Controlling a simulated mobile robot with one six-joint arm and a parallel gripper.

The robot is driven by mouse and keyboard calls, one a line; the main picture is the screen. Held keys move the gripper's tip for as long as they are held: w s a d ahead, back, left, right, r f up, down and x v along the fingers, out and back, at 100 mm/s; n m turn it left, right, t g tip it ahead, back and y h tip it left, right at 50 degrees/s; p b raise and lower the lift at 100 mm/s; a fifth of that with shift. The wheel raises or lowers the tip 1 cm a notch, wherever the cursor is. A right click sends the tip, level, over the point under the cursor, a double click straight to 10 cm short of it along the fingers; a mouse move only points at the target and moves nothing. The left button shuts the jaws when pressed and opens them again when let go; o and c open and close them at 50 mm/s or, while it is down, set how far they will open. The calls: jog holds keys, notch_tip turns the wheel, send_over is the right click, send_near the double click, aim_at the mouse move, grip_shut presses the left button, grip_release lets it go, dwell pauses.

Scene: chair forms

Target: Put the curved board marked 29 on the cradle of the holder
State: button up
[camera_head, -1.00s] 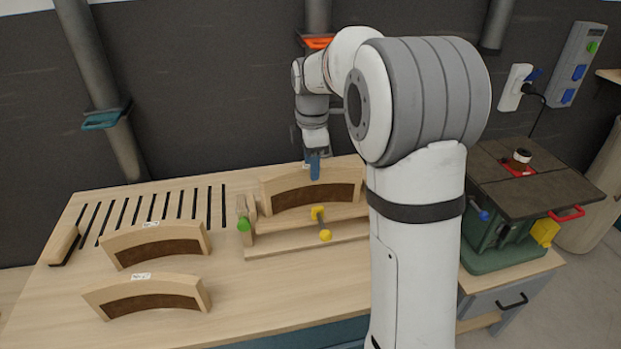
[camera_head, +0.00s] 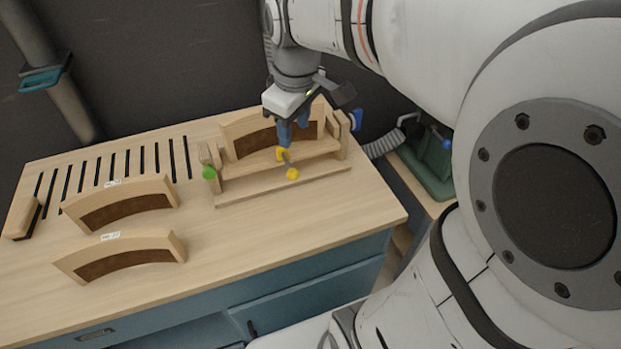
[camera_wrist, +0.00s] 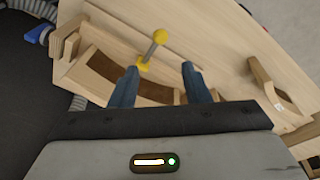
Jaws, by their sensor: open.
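The holder (camera_head: 318,170) is a wooden frame on the bench, with a green knob at its left end and a yellow-knobbed clamp in front. A curved wooden piece with a brown face (camera_head: 240,131) stands in it. Two similar curved boards with white labels lie to the left, a rear one (camera_head: 158,187) and a front one (camera_head: 163,240). I cannot read 29 on either label. My gripper (camera_head: 294,138) is open and empty above the holder. In the wrist view, the yellow knob (camera_wrist: 143,64) and the brown-faced piece (camera_wrist: 152,90) show between and beyond the fingers.
A slotted area (camera_head: 110,165) and a small wooden block (camera_head: 22,216) are at the bench's left. The bench top (camera_head: 265,235) in front of the holder is clear. A green machine (camera_head: 425,165) stands to the right, partly hidden by my arm.

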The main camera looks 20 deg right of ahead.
jog(key=s+f+m+t, duration=0.1)
jog(key=s+f+m, duration=0.4)
jog(key=s, duration=0.6)
jog(key=shift+a+f+m, duration=0.2)
jog(key=shift+f+m, duration=0.1)
jog(key=shift+m, duration=0.9)
jog(key=shift+c, duration=0.5)
